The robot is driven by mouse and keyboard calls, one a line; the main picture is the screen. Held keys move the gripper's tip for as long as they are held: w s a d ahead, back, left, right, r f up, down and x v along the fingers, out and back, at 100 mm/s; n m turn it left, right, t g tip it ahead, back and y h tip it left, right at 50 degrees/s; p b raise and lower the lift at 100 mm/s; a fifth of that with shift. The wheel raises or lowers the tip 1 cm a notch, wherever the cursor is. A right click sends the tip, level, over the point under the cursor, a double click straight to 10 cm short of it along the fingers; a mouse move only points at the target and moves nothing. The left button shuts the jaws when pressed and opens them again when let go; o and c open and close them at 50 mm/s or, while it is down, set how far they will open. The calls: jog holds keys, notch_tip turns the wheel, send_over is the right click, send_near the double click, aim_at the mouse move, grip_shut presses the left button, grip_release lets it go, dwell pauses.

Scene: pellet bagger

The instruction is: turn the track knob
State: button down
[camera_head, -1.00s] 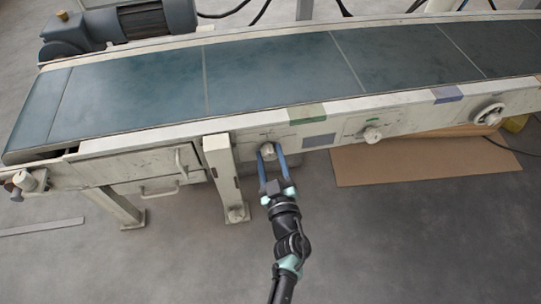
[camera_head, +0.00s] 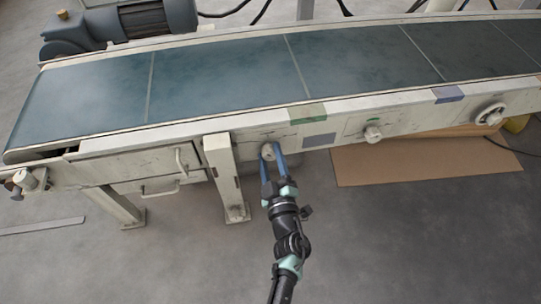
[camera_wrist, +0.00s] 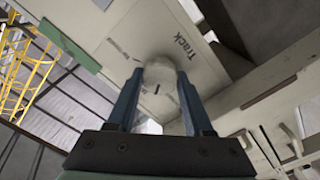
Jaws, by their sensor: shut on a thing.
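The track knob (camera_head: 268,152) is a pale round knob on the front side of the conveyor frame. In the wrist view the fingers (camera_wrist: 160,92) are shut on the knob, one on each side. The fingers cover the knob's sides.
The conveyor belt (camera_head: 220,75) runs above the panel. A second knob (camera_head: 373,134) and a handwheel (camera_head: 490,114) are farther right. A frame leg (camera_head: 226,180) stands close left of my gripper. Cardboard (camera_head: 420,162) lies on the floor at right.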

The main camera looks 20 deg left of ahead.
jog(key=shift+d, duration=0.1)
jog(key=shift+c, duration=1.5)
grip_release()
jog(key=p+v, duration=0.5)
jog(key=v, duration=0.8)
jog(key=shift+p, duration=0.35)
